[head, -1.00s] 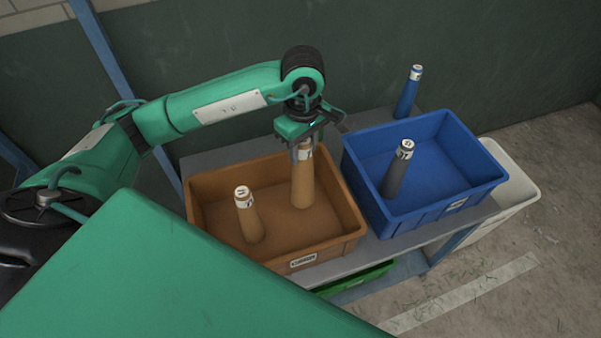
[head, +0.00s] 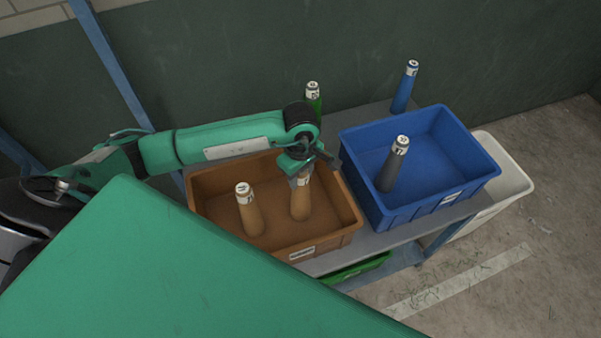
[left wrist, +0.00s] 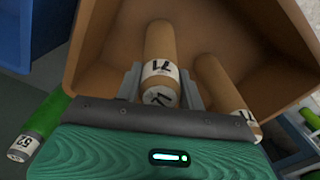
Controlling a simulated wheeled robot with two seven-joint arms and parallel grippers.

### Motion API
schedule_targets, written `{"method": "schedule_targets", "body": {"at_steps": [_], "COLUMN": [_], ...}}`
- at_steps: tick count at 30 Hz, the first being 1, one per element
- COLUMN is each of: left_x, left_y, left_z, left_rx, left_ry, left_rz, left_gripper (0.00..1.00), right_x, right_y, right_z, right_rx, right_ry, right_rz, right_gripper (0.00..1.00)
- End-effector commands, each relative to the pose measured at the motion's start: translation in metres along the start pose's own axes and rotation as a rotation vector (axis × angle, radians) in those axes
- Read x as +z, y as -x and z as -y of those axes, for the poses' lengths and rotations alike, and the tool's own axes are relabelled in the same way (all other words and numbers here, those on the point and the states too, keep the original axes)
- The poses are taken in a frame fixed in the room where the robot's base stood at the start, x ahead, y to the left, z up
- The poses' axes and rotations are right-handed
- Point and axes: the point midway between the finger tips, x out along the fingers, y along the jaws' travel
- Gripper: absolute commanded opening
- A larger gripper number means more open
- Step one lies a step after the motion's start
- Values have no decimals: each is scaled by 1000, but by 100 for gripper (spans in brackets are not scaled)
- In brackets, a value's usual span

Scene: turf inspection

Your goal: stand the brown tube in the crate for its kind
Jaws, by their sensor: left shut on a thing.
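The brown tube (head: 300,201), with a white label near its top, is upright inside the brown crate (head: 346,219), in the crate's right half. My left gripper (head: 302,177) is shut on its upper part from above. In the left wrist view the tube (left wrist: 160,44) lies between the two fingers, its numbered label showing. Its lower end is at or very near the crate floor; I cannot tell if it touches. A second brown tube (head: 250,212) stands in the crate's left half, apart from the held one. My right gripper is not in view.
A blue crate (head: 405,215) with a dark grey tube (head: 389,172) stands to the right on the grey bench (head: 345,255). A green tube (head: 314,103) and a blue tube (head: 404,90) stand behind. A green crate (head: 362,270) is below; a white bin (head: 515,180) is at right.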

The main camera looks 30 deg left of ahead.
Motion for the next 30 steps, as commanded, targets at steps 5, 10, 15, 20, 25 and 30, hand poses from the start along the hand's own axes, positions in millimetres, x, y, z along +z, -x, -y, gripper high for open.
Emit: {"method": "schedule_targets", "body": {"at_steps": [5,10,15,20,25,30], "left_x": [0,0,0,0,-1,-1], "left_y": [-4,-2,-2,1,20,56], "left_z": [0,0,0,0,-2,-1], "left_rx": [0,0,-1,-1,6,5], "left_ry": [0,0,0,0,-2,-1], "left_rz": [0,0,0,0,-2,-2], "left_gripper": [6,61,61,61,61,61], "right_x": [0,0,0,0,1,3], "right_y": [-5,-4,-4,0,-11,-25], "right_z": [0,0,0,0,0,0], "right_rx": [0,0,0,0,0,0], "right_ry": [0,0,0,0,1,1], "right_rz": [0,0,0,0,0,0], "right_gripper": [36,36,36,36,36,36]}}
